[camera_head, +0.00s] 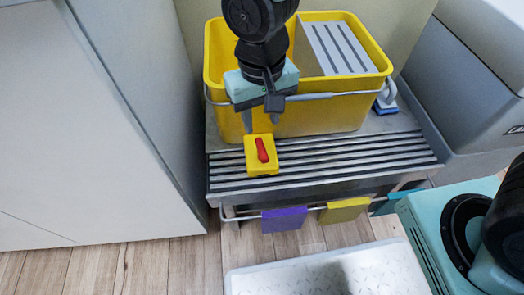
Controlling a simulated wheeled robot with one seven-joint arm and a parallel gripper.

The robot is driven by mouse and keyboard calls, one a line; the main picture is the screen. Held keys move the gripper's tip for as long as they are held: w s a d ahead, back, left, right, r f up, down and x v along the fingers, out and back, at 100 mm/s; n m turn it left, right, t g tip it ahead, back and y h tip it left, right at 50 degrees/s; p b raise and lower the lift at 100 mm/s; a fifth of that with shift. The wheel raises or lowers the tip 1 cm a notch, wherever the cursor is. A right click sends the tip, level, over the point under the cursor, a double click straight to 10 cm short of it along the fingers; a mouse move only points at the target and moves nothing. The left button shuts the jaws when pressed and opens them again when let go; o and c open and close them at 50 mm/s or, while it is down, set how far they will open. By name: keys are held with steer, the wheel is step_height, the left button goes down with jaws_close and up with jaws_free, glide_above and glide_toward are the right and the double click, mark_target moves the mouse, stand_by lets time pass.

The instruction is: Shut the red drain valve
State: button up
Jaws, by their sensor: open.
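The red drain valve (262,150) is a small red lever on a yellow block (262,167) at the front of the yellow bucket (300,122). The lever lies nearly upright in the picture, tilted slightly to the left at its top. My gripper (261,118) is open, with its two grey fingers pointing down just above and behind the yellow block. The fingers look empty and apart from the lever. My arm hides part of the bucket's front and inside.
The bucket stands on a slatted metal shelf (330,163) with a front rail holding purple (284,218) and yellow (344,209) cloths. A pale cabinet (90,130) stands close on the left. A blue-and-white brush (386,101) lies right of the bucket. A white textured step (330,272) is in front.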

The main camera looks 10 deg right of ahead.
mark_target(262, 147)
step_height(262, 147, down, 10)
steer(key=b, duration=0.4)
steer(key=shift+f, duration=0.25)
jaws_close()
